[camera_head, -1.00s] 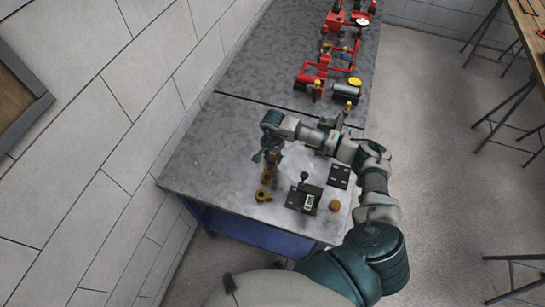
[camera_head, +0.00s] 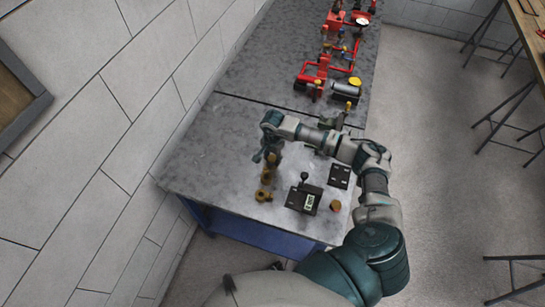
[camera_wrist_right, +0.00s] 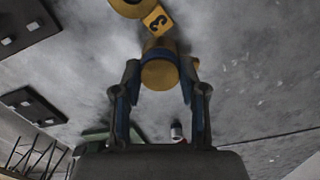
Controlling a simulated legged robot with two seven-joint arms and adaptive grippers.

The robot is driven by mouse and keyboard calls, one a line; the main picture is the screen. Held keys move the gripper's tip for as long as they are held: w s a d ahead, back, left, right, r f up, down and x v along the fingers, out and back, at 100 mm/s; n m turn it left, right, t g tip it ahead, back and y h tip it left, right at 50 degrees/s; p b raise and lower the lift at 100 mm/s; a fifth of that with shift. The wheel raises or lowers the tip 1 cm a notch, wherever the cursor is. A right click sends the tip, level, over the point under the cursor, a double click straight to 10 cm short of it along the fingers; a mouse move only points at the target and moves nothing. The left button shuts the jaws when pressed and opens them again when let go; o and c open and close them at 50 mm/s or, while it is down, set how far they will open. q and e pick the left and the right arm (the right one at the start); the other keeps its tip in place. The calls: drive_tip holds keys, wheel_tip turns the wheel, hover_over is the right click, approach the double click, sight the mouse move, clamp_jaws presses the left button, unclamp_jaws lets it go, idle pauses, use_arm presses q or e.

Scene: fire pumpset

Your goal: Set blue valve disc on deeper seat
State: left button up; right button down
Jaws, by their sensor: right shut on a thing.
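My right gripper (camera_head: 269,157) points down at the brass-coloured valve fittings (camera_head: 264,195) on the near part of the grey bench. In the right wrist view the right gripper (camera_wrist_right: 160,78) has its two fingers on either side of a round brass-yellow piece (camera_wrist_right: 160,74), and it is shut on this piece. A yellow tag (camera_wrist_right: 158,20) with a dark mark sits just beyond the piece. My left gripper is not in view.
A black box with a knob and a small display (camera_head: 304,198) stands right of the fittings. A black plate (camera_head: 340,175) and a small brown round piece (camera_head: 336,205) lie near it. Red pump piping (camera_head: 318,73) stands farther back. The bench's left part is bare.

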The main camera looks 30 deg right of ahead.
idle(0.4)
drive_tip(key=c, duration=0.6)
unclamp_jaws()
drive_tip(key=shift+o, duration=0.2)
wheel_tip(320, 180, up, 12)
drive_tip(key=shift+d+f, duration=0.1)
